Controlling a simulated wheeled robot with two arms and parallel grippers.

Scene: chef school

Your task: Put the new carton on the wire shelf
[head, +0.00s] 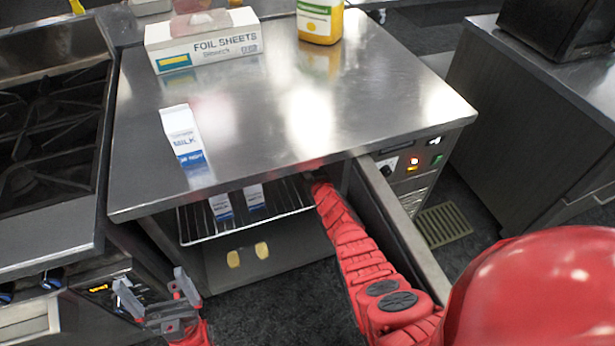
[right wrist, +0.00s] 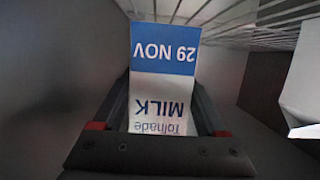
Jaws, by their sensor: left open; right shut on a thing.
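A white and blue milk carton (head: 185,136) stands on the steel counter. Two similar cartons, one on the left (head: 221,207) and one on the right (head: 255,197), stand on the wire shelf (head: 292,198) inside the open cabinet under the counter. My right arm reaches into this cabinet, and the counter hides its gripper in the head view. In the right wrist view my right gripper (right wrist: 162,112) is shut on a milk carton (right wrist: 165,50) marked 29 NOV, shown upside down, by the shelf wires (right wrist: 232,14). Whether its base touches them is unclear. My left gripper (head: 160,305) is open and empty, low at left.
The open cabinet door (head: 392,215) is beside my right arm. A foil sheets box (head: 205,45) and a yellow container (head: 320,20) stand at the counter's back. A stove (head: 50,130) is at left. A white object (right wrist: 302,85) is at the right wrist view's right edge.

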